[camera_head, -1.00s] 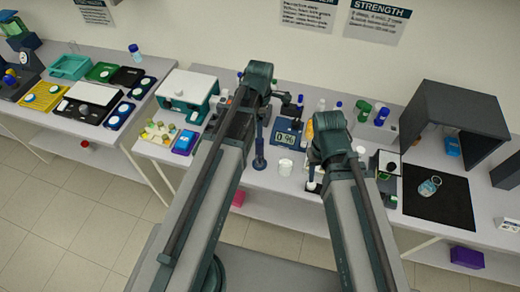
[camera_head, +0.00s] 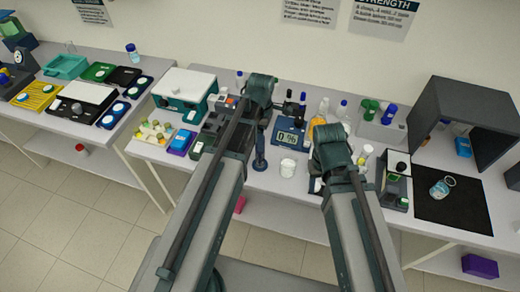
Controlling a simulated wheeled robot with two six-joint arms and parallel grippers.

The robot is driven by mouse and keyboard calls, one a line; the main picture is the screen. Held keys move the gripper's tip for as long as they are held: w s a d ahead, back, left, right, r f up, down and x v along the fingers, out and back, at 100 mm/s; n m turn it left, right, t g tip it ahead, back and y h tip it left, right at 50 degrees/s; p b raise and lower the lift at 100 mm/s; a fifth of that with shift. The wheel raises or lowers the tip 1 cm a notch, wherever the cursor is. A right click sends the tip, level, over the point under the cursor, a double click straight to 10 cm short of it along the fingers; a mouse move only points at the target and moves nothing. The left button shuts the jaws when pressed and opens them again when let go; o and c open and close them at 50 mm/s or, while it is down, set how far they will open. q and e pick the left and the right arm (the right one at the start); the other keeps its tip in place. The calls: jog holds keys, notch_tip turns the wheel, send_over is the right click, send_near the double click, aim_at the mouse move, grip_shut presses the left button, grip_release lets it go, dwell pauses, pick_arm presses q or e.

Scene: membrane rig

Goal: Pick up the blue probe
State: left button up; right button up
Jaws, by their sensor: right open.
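A dark blue upright piece on a round foot (camera_head: 260,152) stands on the bench beside my left forearm in the head view. It may be the blue probe or its stand; I cannot tell. A blue meter (camera_head: 289,138) with a lit display stands to its right. My right gripper (camera_head: 316,186) is open near the front of the bench, mostly hidden by my right arm. I see nothing held in it. My left gripper is hidden behind its own arm.
A white cup (camera_head: 287,168) stands in front of the meter. Several bottles stand behind. A white and teal box (camera_head: 184,97) is at left.

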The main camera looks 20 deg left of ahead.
pick_arm(q)
notch_tip(320, 180, down, 4)
jog(key=b, duration=0.2)
jog(key=shift+r+b, duration=0.1)
jog(key=shift+b, duration=0.3)
jog(key=shift+r, duration=0.1)
jog(key=c, duration=1.2)
jog(key=shift+r+p, duration=0.25)
jog(key=shift+p, duration=0.05)
